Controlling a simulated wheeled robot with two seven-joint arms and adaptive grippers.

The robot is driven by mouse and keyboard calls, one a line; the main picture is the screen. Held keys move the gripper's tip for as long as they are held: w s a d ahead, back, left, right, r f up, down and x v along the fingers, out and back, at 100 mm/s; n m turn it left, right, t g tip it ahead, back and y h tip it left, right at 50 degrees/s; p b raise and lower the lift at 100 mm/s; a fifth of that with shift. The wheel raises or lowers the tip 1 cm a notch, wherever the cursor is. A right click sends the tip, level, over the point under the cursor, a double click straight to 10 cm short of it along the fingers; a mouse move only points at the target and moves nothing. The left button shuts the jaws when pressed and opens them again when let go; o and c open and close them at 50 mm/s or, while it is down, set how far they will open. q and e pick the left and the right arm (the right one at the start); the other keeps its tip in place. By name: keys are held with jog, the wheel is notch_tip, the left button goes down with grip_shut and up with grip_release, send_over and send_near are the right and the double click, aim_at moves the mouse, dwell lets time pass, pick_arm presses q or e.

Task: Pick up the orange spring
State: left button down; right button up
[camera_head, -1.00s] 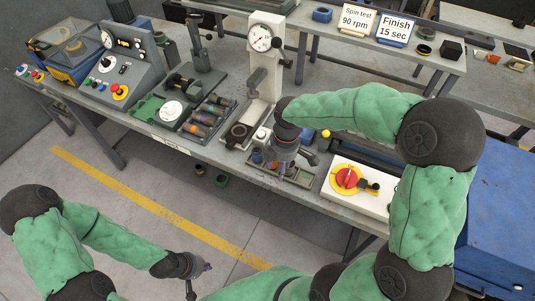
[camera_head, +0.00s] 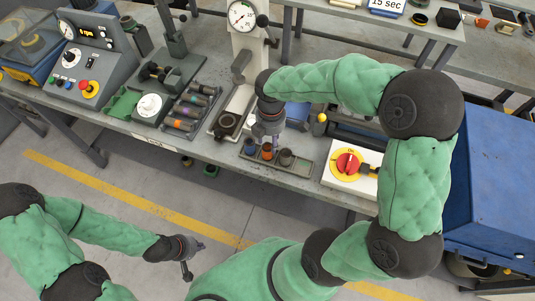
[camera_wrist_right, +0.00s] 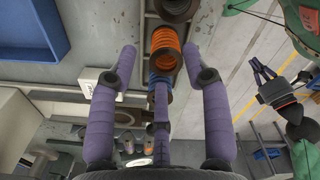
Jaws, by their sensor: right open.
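The orange spring (camera_head: 267,153) stands in a small tray (camera_head: 303,167) at the bench's front edge, between a blue spring (camera_head: 250,147) and a dark brown spring (camera_head: 285,157). In the right wrist view the orange spring (camera_wrist_right: 165,44) shows as an upright coil just beyond my right gripper's spread fingertips, with the blue spring (camera_wrist_right: 158,80) partly hidden behind a finger. My right gripper (camera_head: 269,136) is open and empty, just behind and above the springs. My left gripper (camera_head: 194,259) is open and empty, over the floor in front of the bench.
The arbor press (camera_head: 243,50) stands behind my right gripper. A white switch box with a red knob (camera_head: 347,162) is right of the tray. A rack of several coloured cylinders (camera_head: 188,107) and a control panel (camera_head: 86,60) are to the left. A blue bin (camera_wrist_right: 28,28) shows in the wrist view.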

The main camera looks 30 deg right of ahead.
aim_at(269, 146)
jog(key=f, duration=0.1)
jog(key=f+b, duration=0.1)
jog(key=f, duration=0.2)
jog(key=shift+a+f, duration=0.25)
jog(key=shift+a, duration=0.05)
jog(key=c, duration=0.9)
jog(key=shift+r, duration=0.15)
jog(key=shift+c, duration=0.2)
